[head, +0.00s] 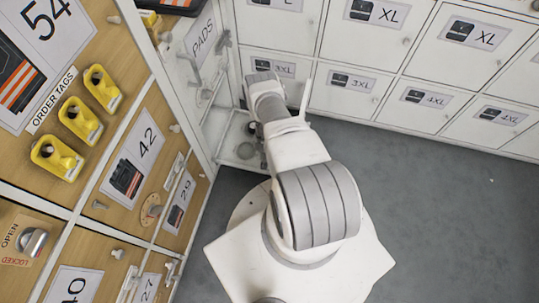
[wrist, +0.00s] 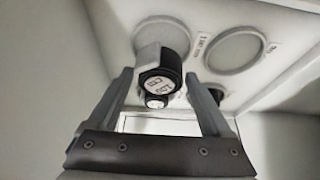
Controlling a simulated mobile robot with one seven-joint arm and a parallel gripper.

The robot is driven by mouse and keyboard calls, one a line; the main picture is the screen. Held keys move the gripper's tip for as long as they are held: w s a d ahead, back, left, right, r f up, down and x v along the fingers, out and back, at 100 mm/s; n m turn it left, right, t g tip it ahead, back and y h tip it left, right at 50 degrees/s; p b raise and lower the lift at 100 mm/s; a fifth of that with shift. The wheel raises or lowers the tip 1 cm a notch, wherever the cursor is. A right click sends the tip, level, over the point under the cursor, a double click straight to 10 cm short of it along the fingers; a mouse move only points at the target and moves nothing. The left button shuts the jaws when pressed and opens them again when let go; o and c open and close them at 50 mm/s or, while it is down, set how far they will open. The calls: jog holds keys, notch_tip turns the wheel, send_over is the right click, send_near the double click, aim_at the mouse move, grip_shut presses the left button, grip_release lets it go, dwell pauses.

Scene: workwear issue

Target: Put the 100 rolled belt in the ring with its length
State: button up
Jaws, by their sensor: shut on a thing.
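In the wrist view my gripper (wrist: 158,80) is shut on a rolled belt. The rolled belt (wrist: 160,80) is a grey-white roll with a black end, and its white label seems to read 100, upside down. It is held in front of a white panel with round rings. One ring (wrist: 162,34) is behind the belt and partly hidden by it. Another ring (wrist: 235,50) to its right looks empty, with a small printed label beside it that is too small to read. In the head view my arm hides the gripper and the belt.
A second, smaller labelled black end (wrist: 157,102) shows just below the held belt. A dark round shape (wrist: 222,96) is partly behind the right finger. In the head view, a PADS cabinet door (head: 201,35) stands left of my arm, and white lockers (head: 370,50) line the back.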

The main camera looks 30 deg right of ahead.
jog(key=shift+f+b, duration=0.9)
jog(key=shift+f, duration=0.9)
jog(key=shift+f, duration=0.35)
